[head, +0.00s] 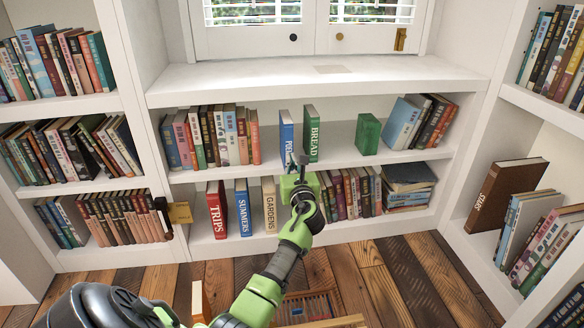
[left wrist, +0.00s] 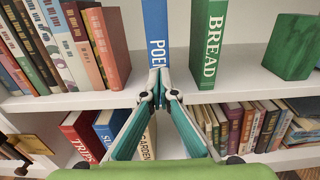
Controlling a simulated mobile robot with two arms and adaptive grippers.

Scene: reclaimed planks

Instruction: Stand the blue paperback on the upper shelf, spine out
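The blue paperback (head: 287,137), lettered "POE…", stands upright on the upper shelf (head: 345,157) of the middle bookcase, lettered spine facing out. It also shows in the left wrist view (left wrist: 155,30), where my fingers hide its lower part. My left gripper (head: 301,162) is at the shelf's front edge, just in front of the book. In the left wrist view its fingertips (left wrist: 160,75) come together in front of the spine with nothing seen between them. I cannot tell whether they touch the book. My right gripper is not in view.
A green "BREAD" book (head: 311,134) stands close right of the paperback. A book row (head: 215,138) stands left. Red "TRIPS" (head: 216,210), blue "SUMMERS" (head: 243,208) and "GARDENS" (head: 269,204) stand below.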

